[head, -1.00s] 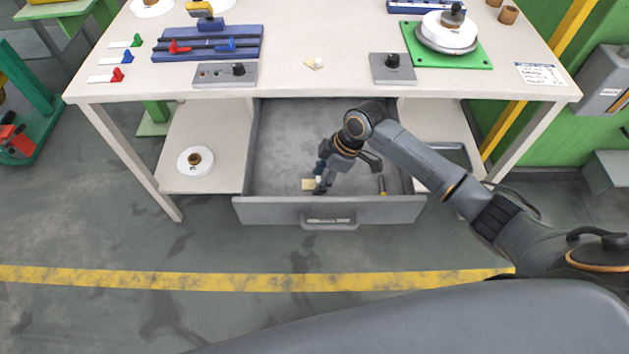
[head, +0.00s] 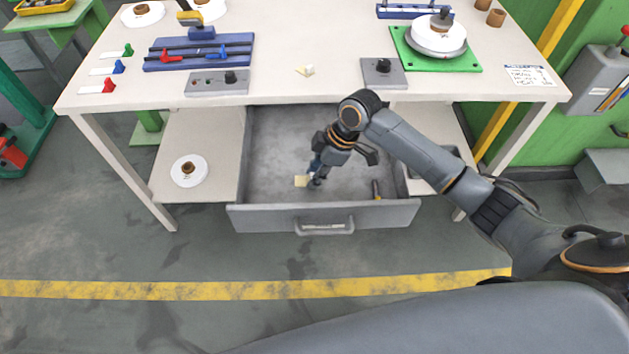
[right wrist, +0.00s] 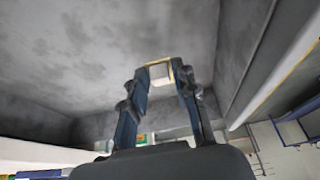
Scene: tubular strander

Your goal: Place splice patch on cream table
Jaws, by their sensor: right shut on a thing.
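The splice patch (head: 301,181) is a small cream-yellow piece, seen in the head view inside the open grey drawer (head: 268,217). My right gripper (head: 313,179) reaches down into the drawer and is shut on the patch. In the right wrist view the patch (right wrist: 159,72) sits between the two fingertips, its pale middle framed by a tan edge. The cream table (head: 340,38) stands above the drawer. My left gripper is not in view.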

